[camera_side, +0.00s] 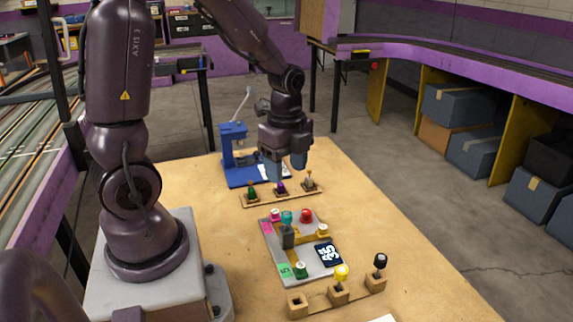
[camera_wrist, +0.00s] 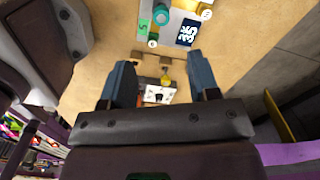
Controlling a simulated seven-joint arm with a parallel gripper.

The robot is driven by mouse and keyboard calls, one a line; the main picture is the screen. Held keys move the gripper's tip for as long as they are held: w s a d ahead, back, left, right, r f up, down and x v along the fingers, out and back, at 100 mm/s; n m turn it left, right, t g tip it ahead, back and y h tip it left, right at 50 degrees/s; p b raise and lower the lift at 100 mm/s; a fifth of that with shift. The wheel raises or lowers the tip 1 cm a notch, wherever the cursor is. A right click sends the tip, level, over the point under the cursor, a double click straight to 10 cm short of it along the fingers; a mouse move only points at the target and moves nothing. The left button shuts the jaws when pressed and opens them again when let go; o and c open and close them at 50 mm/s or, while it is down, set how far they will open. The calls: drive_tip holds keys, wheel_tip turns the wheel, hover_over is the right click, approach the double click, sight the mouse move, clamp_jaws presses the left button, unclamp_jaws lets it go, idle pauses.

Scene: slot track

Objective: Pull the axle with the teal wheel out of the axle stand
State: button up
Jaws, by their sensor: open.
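The teal wheel also shows at the top edge of the wrist view (camera_wrist: 162,14). My gripper (camera_side: 285,170) is open and empty, its blue-grey fingers apart and pointing down. In the side view it hangs above and behind the board, near the back row of pegs.
A back rack (camera_side: 265,197) holds coloured pieces. A front rack (camera_side: 318,297) holds yellow and black ones. A blue press (camera_side: 234,160) stands behind.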

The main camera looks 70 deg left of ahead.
sight(287, 214)
drive_tip(key=shift+m, duration=0.8)
wheel_tip(287, 214, down, 13)
drive_tip(key=shift+c, duration=0.3)
clamp_jaws()
drive_tip(key=shift+r, duration=3.8)
